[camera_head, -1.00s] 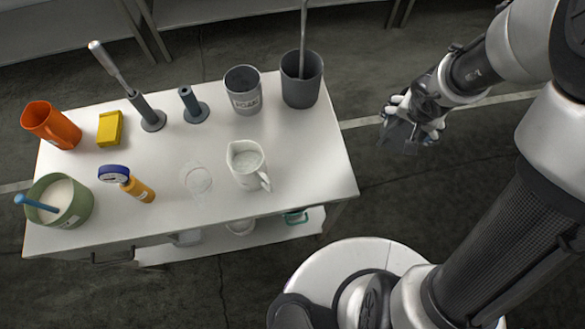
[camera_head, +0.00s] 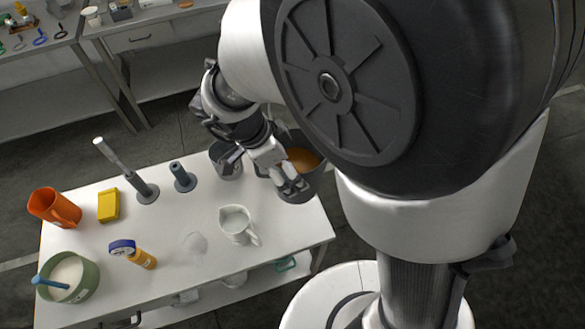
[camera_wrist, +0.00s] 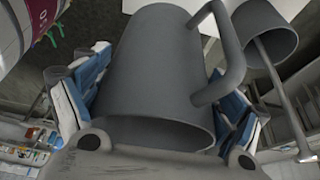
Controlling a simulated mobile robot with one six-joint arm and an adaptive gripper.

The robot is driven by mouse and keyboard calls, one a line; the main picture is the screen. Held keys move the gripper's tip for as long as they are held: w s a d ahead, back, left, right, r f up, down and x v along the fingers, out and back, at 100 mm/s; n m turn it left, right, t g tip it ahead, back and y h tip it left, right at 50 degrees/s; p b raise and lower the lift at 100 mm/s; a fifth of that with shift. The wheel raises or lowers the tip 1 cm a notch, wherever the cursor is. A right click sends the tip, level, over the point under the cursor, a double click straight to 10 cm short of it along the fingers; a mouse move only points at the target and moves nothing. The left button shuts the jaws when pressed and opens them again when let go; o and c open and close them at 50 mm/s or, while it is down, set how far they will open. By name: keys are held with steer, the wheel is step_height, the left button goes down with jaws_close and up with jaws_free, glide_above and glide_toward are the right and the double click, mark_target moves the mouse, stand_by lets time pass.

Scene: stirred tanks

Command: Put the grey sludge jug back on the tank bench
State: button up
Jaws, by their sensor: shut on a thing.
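The grey sludge jug (camera_wrist: 155,70) fills the middle of the wrist view, its handle at the right and its round open end towards the camera. My gripper (camera_wrist: 165,105) is shut on its body, a blue-lined finger on each side. In the head view my gripper (camera_head: 287,183) is over the back right corner of the white tank bench (camera_head: 170,210). A dark grey vessel (camera_head: 308,186) with orange-brown inside shows right behind the fingers; whether it is the jug or the stirred pot I cannot tell. The jug's base is hidden.
A grey cup (camera_head: 226,165) stands left of my gripper, and a white jug (camera_head: 237,222) in front. Left are a yellow box (camera_head: 108,206), orange jug (camera_head: 55,207) and green pot (camera_head: 82,283). A grey bucket with a rod (camera_wrist: 262,28) shows in the wrist view.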

steer(key=shift+s+a+f, duration=0.1)
steer(key=shift+f, duration=0.1)
step_height(320, 180, down, 19)
steer(key=b, duration=0.9)
steer(key=shift+f, duration=0.2)
steer(key=o, duration=1.9)
